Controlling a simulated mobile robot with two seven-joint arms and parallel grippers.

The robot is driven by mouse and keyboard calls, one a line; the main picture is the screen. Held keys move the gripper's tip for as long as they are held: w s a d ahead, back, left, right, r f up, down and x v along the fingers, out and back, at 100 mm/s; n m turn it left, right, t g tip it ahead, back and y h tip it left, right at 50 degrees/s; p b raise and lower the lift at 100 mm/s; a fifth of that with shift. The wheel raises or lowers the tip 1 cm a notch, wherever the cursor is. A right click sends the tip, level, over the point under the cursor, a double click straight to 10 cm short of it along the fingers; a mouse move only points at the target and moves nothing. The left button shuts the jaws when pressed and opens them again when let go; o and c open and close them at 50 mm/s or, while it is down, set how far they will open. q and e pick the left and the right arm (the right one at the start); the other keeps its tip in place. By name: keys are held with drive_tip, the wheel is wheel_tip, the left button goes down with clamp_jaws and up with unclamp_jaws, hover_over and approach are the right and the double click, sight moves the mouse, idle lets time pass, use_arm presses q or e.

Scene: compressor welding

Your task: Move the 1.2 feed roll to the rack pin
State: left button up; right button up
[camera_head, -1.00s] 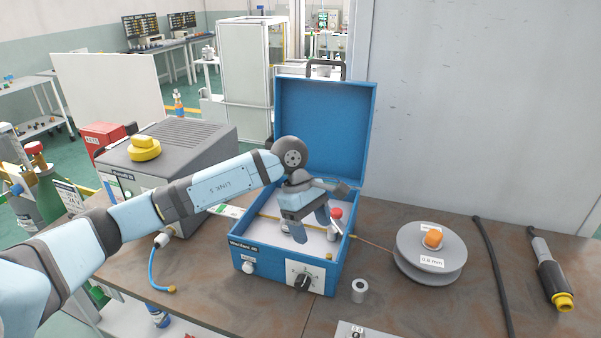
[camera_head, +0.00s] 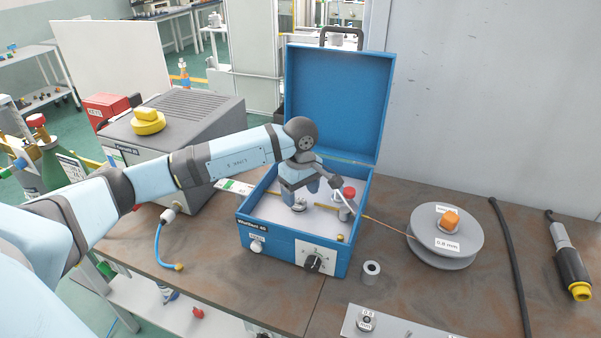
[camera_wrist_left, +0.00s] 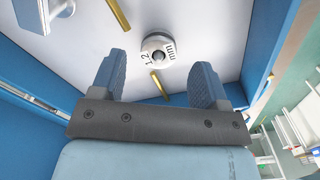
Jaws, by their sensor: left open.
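The 1.2 feed roll, a small silver disc marked "1.2 mm" (camera_wrist_left: 158,48), sits in the open blue wire feeder box (camera_head: 257,212). In the head view it shows partly below my gripper (camera_head: 299,205). My left gripper (camera_head: 300,190) is over the box interior, open and empty. In the left wrist view its blue fingers (camera_wrist_left: 157,82) stand apart, with the roll ahead of and between their tips and not touched. A grey rack plate (camera_head: 390,331) at the bottom edge carries a roll marked 0.8 (camera_head: 365,320); the plate is cut off by the frame.
A wire spool (camera_head: 446,238) stands right of the box, its wire running into the box. A small grey hollow cylinder (camera_head: 371,270) stands near the box's front right corner. The raised lid (camera_head: 338,100) stands behind. A red-capped part (camera_head: 348,195) is close to my gripper.

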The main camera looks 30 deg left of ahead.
sight(301, 201)
use_arm(q)
drive_tip(key=shift+f, duration=1.95)
drive_tip(key=shift+c, duration=0.5)
clamp_jaws()
drive_tip(key=shift+r, duration=0.25)
drive_tip(key=shift+r+p, duration=1.55)
drive_tip(key=shift+r, duration=1.35)
